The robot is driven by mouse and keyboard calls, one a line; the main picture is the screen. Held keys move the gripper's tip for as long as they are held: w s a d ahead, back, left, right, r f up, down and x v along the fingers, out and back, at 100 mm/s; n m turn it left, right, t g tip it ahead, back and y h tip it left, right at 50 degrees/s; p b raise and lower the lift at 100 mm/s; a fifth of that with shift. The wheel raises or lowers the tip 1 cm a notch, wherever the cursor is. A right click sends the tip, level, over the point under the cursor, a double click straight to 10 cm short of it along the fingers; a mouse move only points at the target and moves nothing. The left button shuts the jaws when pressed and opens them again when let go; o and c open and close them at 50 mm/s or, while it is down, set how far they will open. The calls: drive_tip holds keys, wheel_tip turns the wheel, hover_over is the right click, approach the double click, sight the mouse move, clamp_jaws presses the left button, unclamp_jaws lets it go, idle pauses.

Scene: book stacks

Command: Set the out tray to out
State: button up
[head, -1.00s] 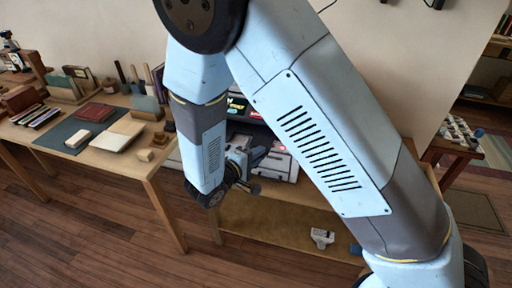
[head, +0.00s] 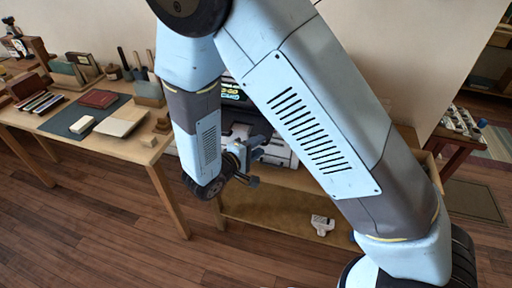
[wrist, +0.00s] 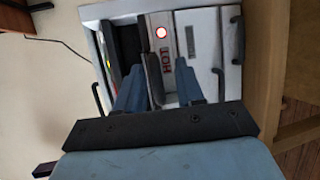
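A grey-white machine stands on the wooden bench behind my forearm in the head view (head: 283,152). In the wrist view its front (wrist: 206,42) carries a lit red lamp, the word HOT and a dark slot. A dark grey flap or plate (wrist: 152,76) sticks out from the front. It may be the out tray; I cannot tell for sure. My gripper (wrist: 158,90) faces the machine close up, its blue-grey fingers apart, one on either side of the flap. There is a gap on the right finger's side. In the head view my gripper (head: 258,164) is partly hidden.
Black handles (wrist: 218,84) stick out from the machine. A small white part (head: 322,224) lies on the bench's lower shelf. A table (head: 148,156) with books, a dark mat and small blocks stands at the left. A side table (head: 462,140) is at the right.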

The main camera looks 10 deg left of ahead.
drive_tip(key=shift+s, duration=0.1)
drive_tip(key=v, duration=1.3)
drive_tip(key=shift+s+a, duration=0.2)
drive_tip(key=shift+a, duration=0.05)
drive_tip(key=w+d+r+m+g, duration=0.45)
drive_tip(key=d+r, duration=0.25)
drive_tip(key=d, duration=0.4)
drive_tip(key=w+d+r+m+g, duration=0.3)
drive_tip(key=d+r+g, duration=0.35)
drive_tip(key=d, duration=0.45)
drive_tip(key=s+d+r+m+t+y, duration=0.1)
drive_tip(key=s+d+r+m+y, duration=0.1)
drive_tip(key=s+d+r+y, duration=0.2)
drive_tip(key=s+d+r+m+t+y, duration=0.2)
drive_tip(key=s+d+r+m+y, duration=0.1)
drive_tip(key=d+r, duration=0.6)
drive_tip(key=s+d+y, duration=0.1)
drive_tip(key=s+d, duration=0.1)
drive_tip(key=d, duration=0.1)
drive_tip(key=shift+d, duration=0.35)
drive_tip(key=shift+r, duration=0.1)
